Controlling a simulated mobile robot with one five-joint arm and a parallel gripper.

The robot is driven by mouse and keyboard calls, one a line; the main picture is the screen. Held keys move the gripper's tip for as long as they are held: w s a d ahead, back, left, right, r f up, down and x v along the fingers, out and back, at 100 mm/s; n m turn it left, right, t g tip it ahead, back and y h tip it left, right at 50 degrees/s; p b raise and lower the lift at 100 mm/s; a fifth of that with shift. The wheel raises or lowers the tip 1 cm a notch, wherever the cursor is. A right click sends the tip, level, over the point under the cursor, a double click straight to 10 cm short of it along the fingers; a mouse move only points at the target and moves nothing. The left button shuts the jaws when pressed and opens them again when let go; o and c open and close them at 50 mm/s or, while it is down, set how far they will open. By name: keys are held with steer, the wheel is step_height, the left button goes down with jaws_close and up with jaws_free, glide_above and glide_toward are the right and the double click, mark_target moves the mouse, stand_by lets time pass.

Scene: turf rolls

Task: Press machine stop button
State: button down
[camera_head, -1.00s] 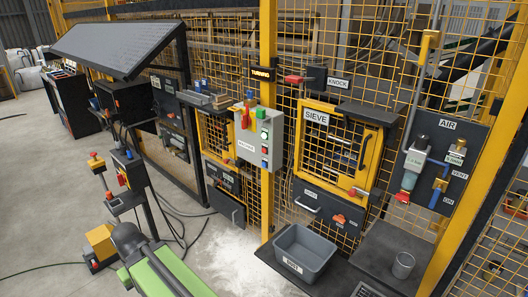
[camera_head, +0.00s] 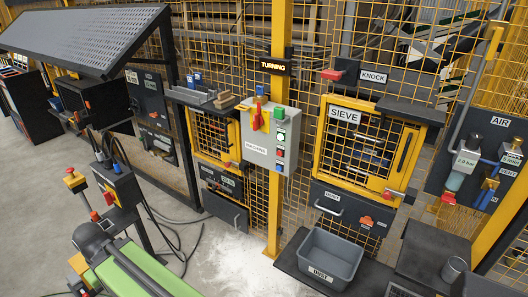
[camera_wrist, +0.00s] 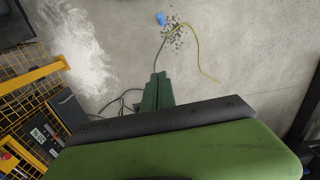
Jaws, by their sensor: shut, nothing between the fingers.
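A grey control box labelled MACHINE (camera_head: 270,139) hangs on the yellow post. The buttons' own labels are too small to read. My gripper (camera_wrist: 157,77) shows in the wrist view as narrow green fingers, closed and empty, over the concrete floor. It is apart from the box, which I cannot make out in that view. In the head view my green arm is at the lower left; the fingertips are not visible.
A stand with a yellow-and-red button box (camera_head: 74,179) is left of my arm. A yellow mesh fence holds the SIEVE door (camera_head: 365,150). A grey DUST bin (camera_head: 331,258) sits on a dark shelf below it. Pale powder and hoses lie on the floor.

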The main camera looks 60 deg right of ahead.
steer(key=shift+d+r, duration=0.15)
steer(key=shift+d, duration=0.05)
steer(key=w+d+f+m+t+y+b, duration=0.1)
steer(key=w+d+m+t+b, duration=0.2)
steer(key=w+d+m, duration=0.35)
steer(key=w+d+f+m+t+y+b, duration=0.1)
steer(key=w+d+m+t+y+b, duration=0.2)
steer(key=d, duration=0.6)
steer(key=w+d+r+m+t+h+b, duration=0.1)
steer(key=d+r+m+t+h, duration=0.2)
steer(key=d, duration=0.5)
steer(key=d+r+m+t+h+b, duration=0.1)
steer(key=d+m+t+b, duration=0.15)
steer(key=d+m, duration=0.45)
steer(key=s+d+r+m+h+b, duration=0.1)
steer(key=s+d+m+h, duration=0.3)
steer(key=d, duration=0.7)
steer(key=s+d+r+m+h+b, duration=0.1)
steer(key=s+d+r+m+h, duration=0.2)
steer(key=s+d+m, duration=0.3)
steer(key=s+d+r+m+h+b, duration=0.2)
steer(key=s+d+m+h, duration=0.3)
steer(key=s+d, duration=0.5)
steer(key=d+m, duration=0.1)
steer(key=d, duration=0.5)
steer(key=shift+d+r, duration=0.15)
steer(key=shift+d, duration=0.2)
steer(key=shift+s+d+t, duration=0.1)
steer(key=shift+t, duration=0.15)
